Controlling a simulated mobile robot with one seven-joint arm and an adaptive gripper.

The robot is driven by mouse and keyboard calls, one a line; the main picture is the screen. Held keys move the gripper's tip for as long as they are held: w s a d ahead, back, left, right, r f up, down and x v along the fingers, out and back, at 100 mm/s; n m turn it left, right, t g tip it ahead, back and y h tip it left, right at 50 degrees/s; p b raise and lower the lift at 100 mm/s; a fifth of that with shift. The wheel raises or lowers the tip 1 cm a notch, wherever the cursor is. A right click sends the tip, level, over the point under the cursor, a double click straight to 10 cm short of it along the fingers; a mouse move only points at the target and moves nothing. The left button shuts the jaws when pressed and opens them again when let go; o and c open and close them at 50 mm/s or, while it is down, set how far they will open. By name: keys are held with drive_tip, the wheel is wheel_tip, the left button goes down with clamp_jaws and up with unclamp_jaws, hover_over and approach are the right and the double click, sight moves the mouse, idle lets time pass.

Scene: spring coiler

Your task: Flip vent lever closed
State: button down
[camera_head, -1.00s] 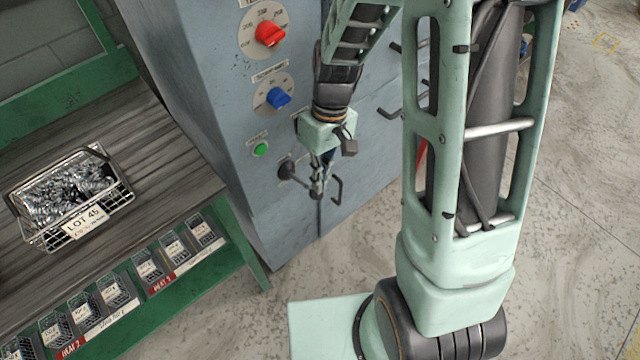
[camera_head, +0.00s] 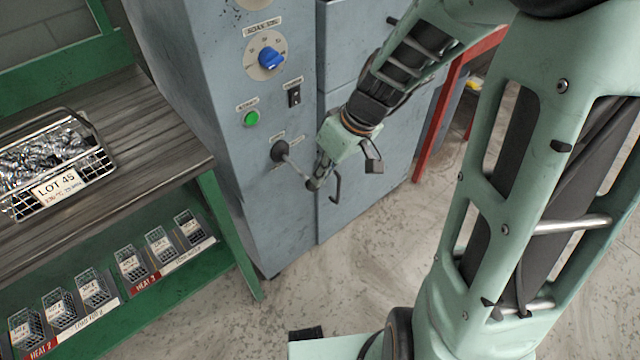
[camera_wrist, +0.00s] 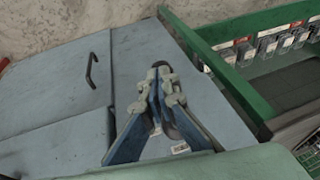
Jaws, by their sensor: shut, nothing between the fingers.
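The vent lever (camera_head: 293,160) is on the lower front of the grey-blue cabinet. It has a dark round hub and a thin metal rod slanting down to the right. My gripper (camera_head: 316,183) is at the rod's outer end, with the wrist up and to the right of it. The fingertips overlap the rod's end there, and I cannot tell whether they touch it. In the wrist view my gripper (camera_wrist: 165,84) has its fingertips together, with nothing seen held. A dark rounded part shows just beyond the tips, and the fingers hide most of the lever.
A green button (camera_head: 251,119), a black switch (camera_head: 294,96) and a blue knob (camera_head: 270,59) are above the lever. A dark door handle (camera_head: 336,185) is close right of my fingertips. A green bench (camera_head: 228,230) with a wire basket (camera_head: 60,207) stands left.

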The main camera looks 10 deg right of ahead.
wheel_tip(320, 180, down, 4)
drive_tip(key=b, duration=0.5)
drive_tip(key=shift+s+f+b, duration=0.1)
drive_tip(key=shift+f+b, duration=0.05)
drive_tip(key=shift+b, duration=0.2)
drive_tip(key=shift+s+f, duration=0.1)
drive_tip(key=shift+d, duration=0.1)
